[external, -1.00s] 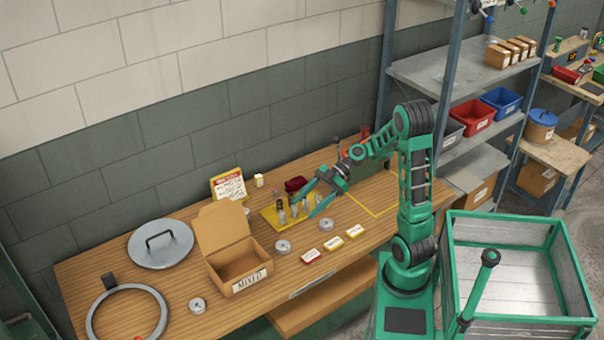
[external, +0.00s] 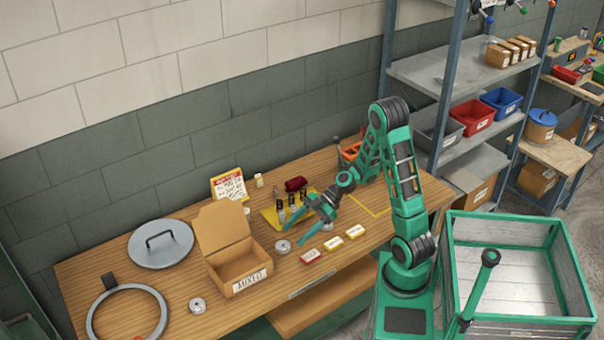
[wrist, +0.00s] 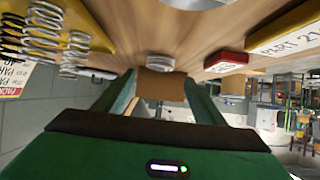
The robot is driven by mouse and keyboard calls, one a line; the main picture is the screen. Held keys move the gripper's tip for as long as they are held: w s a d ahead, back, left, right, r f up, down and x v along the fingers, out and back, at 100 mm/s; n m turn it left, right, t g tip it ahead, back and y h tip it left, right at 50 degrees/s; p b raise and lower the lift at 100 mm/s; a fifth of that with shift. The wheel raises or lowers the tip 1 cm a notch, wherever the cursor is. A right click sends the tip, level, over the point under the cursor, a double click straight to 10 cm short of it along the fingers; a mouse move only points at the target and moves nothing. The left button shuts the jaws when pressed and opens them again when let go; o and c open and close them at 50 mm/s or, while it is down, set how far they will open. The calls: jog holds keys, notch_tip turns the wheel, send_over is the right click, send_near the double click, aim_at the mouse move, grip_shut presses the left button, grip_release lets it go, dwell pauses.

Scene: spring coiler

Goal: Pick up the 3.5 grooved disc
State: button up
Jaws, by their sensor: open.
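Several small silvery discs lie on the wooden bench. Another disc (external: 197,306) lies left of the carton. I cannot read any size, so I cannot tell which is the 3.5 disc. My gripper (external: 293,231) is open and empty, tilted low over the bench, its fingers pointing left toward the nearest disc. It touches no disc that I can see.
The open "MIXED" carton (external: 238,271) stands left of my gripper. A yellow board (external: 269,217) with upright springs is behind it. A red label block (external: 311,257) and two yellow ones (external: 333,244) lie at the front. A round lid (external: 161,252) is farther left.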

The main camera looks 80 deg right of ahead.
aim_at(283, 244)
jog(key=shift+x, duration=2.75)
jog(key=shift+d, duration=0.1)
jog(key=c, duration=1.4)
